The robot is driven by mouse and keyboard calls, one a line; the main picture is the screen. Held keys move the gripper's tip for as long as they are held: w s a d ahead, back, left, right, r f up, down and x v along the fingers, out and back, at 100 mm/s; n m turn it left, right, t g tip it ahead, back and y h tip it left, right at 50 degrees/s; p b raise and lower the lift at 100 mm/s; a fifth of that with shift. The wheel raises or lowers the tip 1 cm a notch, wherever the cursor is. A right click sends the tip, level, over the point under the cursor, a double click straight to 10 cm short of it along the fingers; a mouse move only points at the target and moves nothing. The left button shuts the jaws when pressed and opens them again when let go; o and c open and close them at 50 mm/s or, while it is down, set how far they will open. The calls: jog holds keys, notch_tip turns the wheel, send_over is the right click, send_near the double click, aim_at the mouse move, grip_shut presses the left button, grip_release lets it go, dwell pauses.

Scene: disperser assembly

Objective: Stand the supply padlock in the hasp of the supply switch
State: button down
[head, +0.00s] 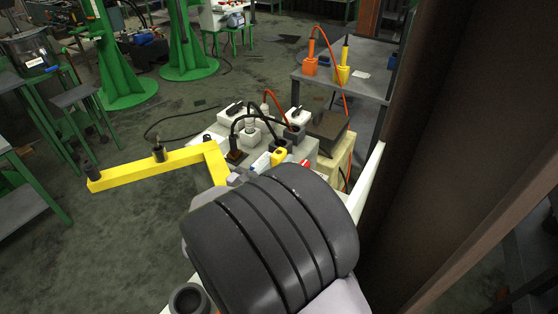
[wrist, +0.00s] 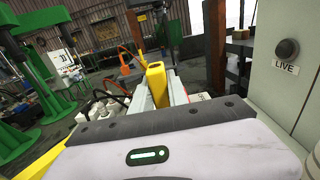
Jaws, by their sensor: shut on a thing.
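My gripper (wrist: 160,95) is shut on a yellow block (wrist: 155,75), which looks like the supply padlock; a dark hole shows in its top. In the head view a yellow block (head: 278,155) shows at the tip of my gripper (head: 268,161), beyond my dark arm link, which hides much of the wrist. In the wrist view a grey cabinet (wrist: 262,85) stands close on the right, with a dark round knob (wrist: 287,50) above a LIVE label. I cannot make out a hasp in either view.
A bench with pale blocks and cables (head: 250,130) lies just beyond my gripper. A yellow beam (head: 150,168) reaches left from it. A side table (head: 345,80) behind holds an orange item (head: 310,66) and a yellow item (head: 342,75). A dark post fills the right. Open floor lies left.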

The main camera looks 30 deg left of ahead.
jog(key=shift+d+f+b, duration=0.2)
jog(key=shift+f+b, duration=0.15)
jog(key=shift+f, duration=0.1)
dwell(0.3)
jog(key=shift+r, duration=0.2)
jog(key=shift+a+r+p, duration=0.2)
jog(key=shift+r+p, duration=0.05)
jog(key=shift+p, duration=0.1)
jog(key=shift+s, duration=0.1)
dwell(0.8)
jog(key=shift+d+f+b, duration=0.1)
jog(key=shift+f+b, duration=0.2)
jog(key=shift+f, duration=0.05)
dwell(0.4)
